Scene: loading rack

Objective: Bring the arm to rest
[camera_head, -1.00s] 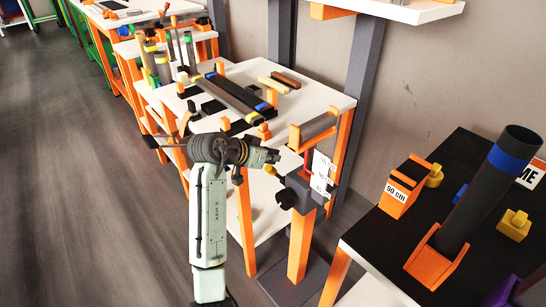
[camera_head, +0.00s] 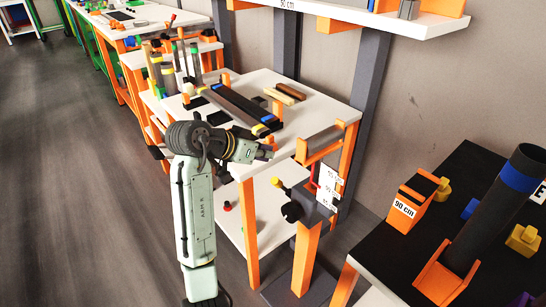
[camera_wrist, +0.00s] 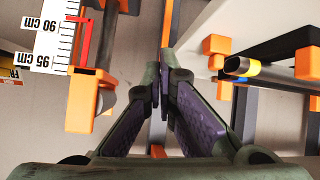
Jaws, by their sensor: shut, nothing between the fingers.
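My gripper (camera_head: 266,151) is at the end of my pale green arm, in the middle of the head view. It appears close to the near right corner of the white-topped rack table (camera_head: 318,98), by its orange bracket (camera_head: 302,151). In the wrist view my gripper (camera_wrist: 160,84) has its two purple-padded fingers brought together, with nothing between them. My arm is bent, with its dark joint left of the gripper and its upright link below.
A ruler scale (camera_wrist: 55,30) and orange brackets lie close in the wrist view. A black-topped table (camera_head: 400,240) holds a large tube (camera_head: 500,205). Floor at left is clear.

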